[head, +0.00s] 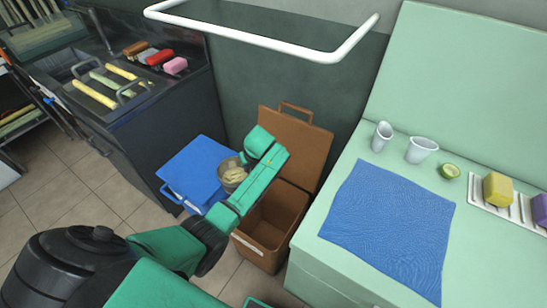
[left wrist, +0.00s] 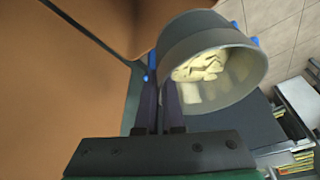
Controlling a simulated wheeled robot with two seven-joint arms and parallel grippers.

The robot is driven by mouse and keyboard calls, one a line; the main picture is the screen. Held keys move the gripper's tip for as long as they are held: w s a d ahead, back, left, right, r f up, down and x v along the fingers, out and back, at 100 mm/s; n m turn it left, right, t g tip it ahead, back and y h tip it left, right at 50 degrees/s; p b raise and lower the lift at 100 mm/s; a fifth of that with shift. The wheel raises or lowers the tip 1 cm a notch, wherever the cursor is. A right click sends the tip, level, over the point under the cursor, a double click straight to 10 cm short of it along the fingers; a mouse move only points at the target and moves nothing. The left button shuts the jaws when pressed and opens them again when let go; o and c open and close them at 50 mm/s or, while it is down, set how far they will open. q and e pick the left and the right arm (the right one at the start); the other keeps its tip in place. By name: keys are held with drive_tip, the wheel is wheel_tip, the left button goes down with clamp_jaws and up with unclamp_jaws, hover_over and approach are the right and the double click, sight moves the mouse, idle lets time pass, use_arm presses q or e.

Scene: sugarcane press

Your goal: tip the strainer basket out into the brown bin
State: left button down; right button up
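The strainer basket (head: 228,184) is a small grey round cup with pale pieces inside. It also shows large in the left wrist view (left wrist: 205,32), with its open mouth and the pale pieces visible. My left gripper (head: 246,158) is shut on the basket's wall, its dark fingers (left wrist: 160,105) at the rim. The basket hangs in the air beside the brown bin's opening, on its left in the head view. The brown bin (head: 262,252) stands on the floor with its lid (head: 308,150) raised; my left forearm hides part of it. My right gripper is not in view.
A blue bin lid (head: 195,168) lies just left of the brown bin. The pale green counter (head: 325,272) stands close on the right, with a blue cloth (head: 390,225) and cups. A dark sink counter (head: 165,105) is at the left. A white rail (head: 255,40) hangs above.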

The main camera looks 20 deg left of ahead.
use_arm(q)
drive_tip(key=w+d+r+n+g+p, duration=0.1)
drive_tip(key=w+d+r+n, duration=0.3)
drive_tip(key=d, duration=0.4)
use_arm(e)
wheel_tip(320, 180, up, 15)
drive_tip(key=p, duration=1.3)
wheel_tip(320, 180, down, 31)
drive_tip(key=b, duration=3)
use_arm(q)
drive_tip(key=s+a+r+n+t+h+b, duration=0.1)
drive_tip(key=s+a+n+t+h, duration=0.3)
drive_tip(key=t, duration=1.3)
drive_tip(key=s+a+h+b, duration=0.1)
drive_tip(key=s+h, duration=0.2)
drive_tip(key=h, duration=0.2)
drive_tip(key=shift+s+a+t+h+b, duration=0.25)
drive_tip(key=shift+a+t+h+b, duration=0.05)
drive_tip(key=shift+a+t+b, duration=0.1)
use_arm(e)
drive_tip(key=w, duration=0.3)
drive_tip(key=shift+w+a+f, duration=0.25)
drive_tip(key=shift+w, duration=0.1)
